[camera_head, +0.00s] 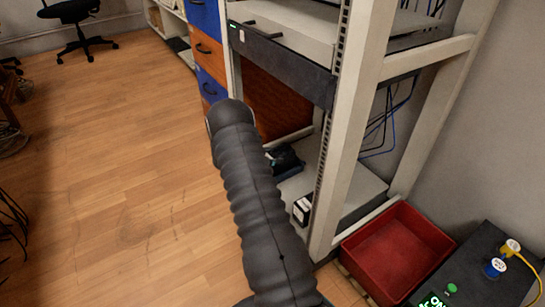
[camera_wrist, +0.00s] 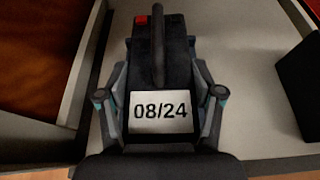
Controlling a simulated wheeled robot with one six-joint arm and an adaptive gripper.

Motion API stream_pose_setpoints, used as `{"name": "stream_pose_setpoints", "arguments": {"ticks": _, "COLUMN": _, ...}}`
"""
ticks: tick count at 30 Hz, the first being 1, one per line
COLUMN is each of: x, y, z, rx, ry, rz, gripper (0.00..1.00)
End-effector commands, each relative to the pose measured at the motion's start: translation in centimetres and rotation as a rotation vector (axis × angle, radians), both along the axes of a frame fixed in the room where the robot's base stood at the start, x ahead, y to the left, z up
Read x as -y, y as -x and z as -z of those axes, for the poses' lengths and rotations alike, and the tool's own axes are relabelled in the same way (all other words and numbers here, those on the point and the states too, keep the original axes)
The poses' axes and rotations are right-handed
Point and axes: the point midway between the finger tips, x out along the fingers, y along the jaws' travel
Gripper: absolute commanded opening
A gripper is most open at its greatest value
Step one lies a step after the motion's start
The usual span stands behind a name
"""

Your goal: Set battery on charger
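In the wrist view a black block, which looks like the battery (camera_wrist: 174,45), lies between my gripper's fingers. It has a white label reading 08/24 (camera_wrist: 160,111), a red patch at its far left corner and a dark bar along its top. My gripper (camera_wrist: 160,72) has one finger close along each side of the block. I cannot tell whether the fingers press on it. In the head view my gripper (camera_head: 285,160) is low inside the rack, partly hidden by my arm, and the block cannot be made out. I cannot identify the charger for certain.
A small box with a white face (camera_head: 302,208) stands near the rack shelf's front edge; a dark box (camera_wrist: 300,80) shows at right in the wrist view. The rack post (camera_head: 343,125) is close to my arm. A red bin (camera_head: 395,250) sits right of it. Open floor lies left.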

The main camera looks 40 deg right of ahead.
Motion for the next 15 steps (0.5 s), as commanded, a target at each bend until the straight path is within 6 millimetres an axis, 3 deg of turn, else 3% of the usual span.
{"name": "stream_pose_setpoints", "arguments": {"ticks": 1, "x": 0.05, "y": -0.08, "z": -0.25, "rx": 0.002, "ry": 0.003, "rz": 0.0, "gripper": 0.74}}
{"name": "stream_pose_setpoints", "arguments": {"ticks": 4, "x": 0.04, "y": -0.08, "z": -0.2, "rx": 0.002, "ry": 0.002, "rz": 0.0, "gripper": 0.96}}
{"name": "stream_pose_setpoints", "arguments": {"ticks": 15, "x": -0.2, "y": 0.01, "z": 0.05, "rx": -0.001, "ry": -0.002, "rz": 0.0, "gripper": 0.96}}
